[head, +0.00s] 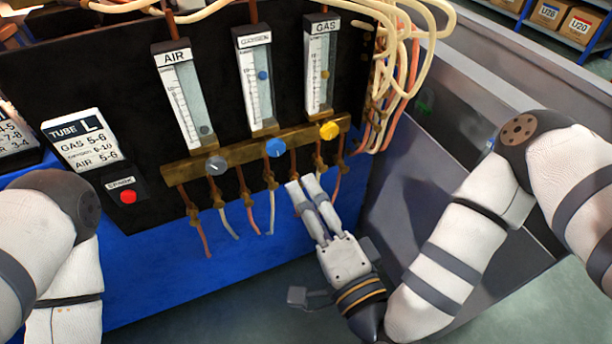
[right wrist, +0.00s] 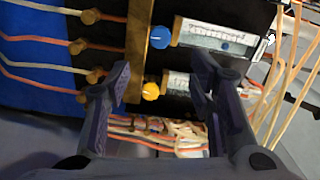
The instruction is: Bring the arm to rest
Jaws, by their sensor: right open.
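My right gripper (head: 302,184) is in front of the black gas panel, its fingertips just below the brass bar and the yellow knob (head: 329,131) in the head view. In the right wrist view its fingers (right wrist: 160,80) are spread apart with nothing held. The yellow knob (right wrist: 151,91) shows between them, farther off, with no contact visible. The blue knob (right wrist: 159,36) is above it in that view. My left arm shows at the left edge of the head view; its gripper is out of view.
The brass bar (head: 232,153) carries a grey knob (head: 215,165) and hoses below. AIR (head: 181,95), middle (head: 256,80) and GAS (head: 320,65) flowmeters stand above. A red button (head: 128,197) is at left. Grey metal walls (head: 425,150) stand right; open floor (head: 240,300) shows below.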

